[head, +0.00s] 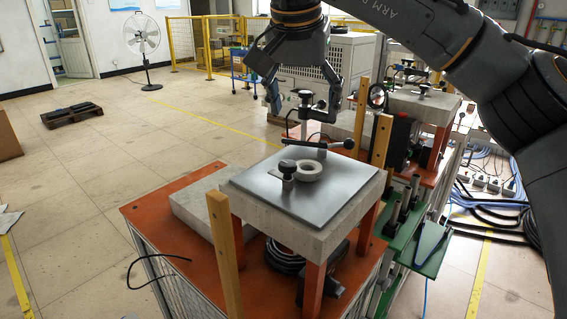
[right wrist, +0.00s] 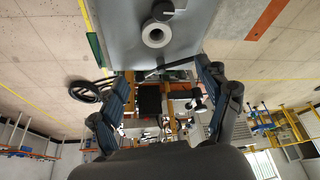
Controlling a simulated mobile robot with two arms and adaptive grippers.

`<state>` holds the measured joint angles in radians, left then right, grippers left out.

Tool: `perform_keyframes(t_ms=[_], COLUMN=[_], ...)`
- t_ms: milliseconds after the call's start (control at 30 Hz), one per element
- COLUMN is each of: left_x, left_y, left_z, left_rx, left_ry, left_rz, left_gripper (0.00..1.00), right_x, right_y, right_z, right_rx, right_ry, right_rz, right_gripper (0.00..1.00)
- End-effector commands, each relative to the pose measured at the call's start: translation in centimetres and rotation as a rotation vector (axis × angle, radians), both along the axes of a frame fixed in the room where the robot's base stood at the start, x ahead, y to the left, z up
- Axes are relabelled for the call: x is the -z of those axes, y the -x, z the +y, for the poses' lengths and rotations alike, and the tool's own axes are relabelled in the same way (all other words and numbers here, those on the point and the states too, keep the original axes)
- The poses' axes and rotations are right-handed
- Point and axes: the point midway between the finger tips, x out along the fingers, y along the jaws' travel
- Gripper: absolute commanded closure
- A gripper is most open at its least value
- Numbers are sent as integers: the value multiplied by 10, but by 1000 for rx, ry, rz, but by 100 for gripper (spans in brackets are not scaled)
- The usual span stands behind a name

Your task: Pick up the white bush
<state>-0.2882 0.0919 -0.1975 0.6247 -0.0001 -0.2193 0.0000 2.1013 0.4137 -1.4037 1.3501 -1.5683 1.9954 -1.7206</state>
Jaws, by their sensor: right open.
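The white bush (head: 308,171) is a short, pale ring with a hole through its middle. It lies on the grey metal plate (head: 330,200) of the raised stand, right beside a black-knobbed post (head: 287,170). It also shows in the right wrist view (right wrist: 156,34) at the top centre. My right gripper (head: 299,108) is open and empty, above and beyond the bush, with its fingers spread apart. In the right wrist view its fingers (right wrist: 162,72) point up toward the plate and sit clear of the bush. My left gripper is out of view.
A black-handled lever (head: 322,144) crosses the plate's back edge near the bush. A wooden post (head: 381,139) stands at the back right, another (head: 222,240) at the front left. A second orange-legged stand (head: 425,104) is behind. Open floor lies to the left.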

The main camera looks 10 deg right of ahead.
Motion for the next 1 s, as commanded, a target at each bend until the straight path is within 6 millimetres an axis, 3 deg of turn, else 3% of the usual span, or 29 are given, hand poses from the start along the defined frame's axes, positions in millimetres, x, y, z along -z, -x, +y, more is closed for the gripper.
perform_keyframes(t_ms=[200, 467, 733, 1000], left_x=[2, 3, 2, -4], left_y=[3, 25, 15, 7], left_z=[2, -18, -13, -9], left_rx=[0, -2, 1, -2], left_ry=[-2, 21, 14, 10], left_rz=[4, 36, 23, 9], left_gripper=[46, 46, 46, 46], right_x=[23, 68, 88, 124], right_y=[-6, -22, -27, -33], right_z=[0, -9, -13, -20], right_rx=[-11, -10, -11, -9], right_ry=[8, 7, 6, 6], right_rz=[3, 2, 0, 1], right_gripper=[23, 23, 23, 23])
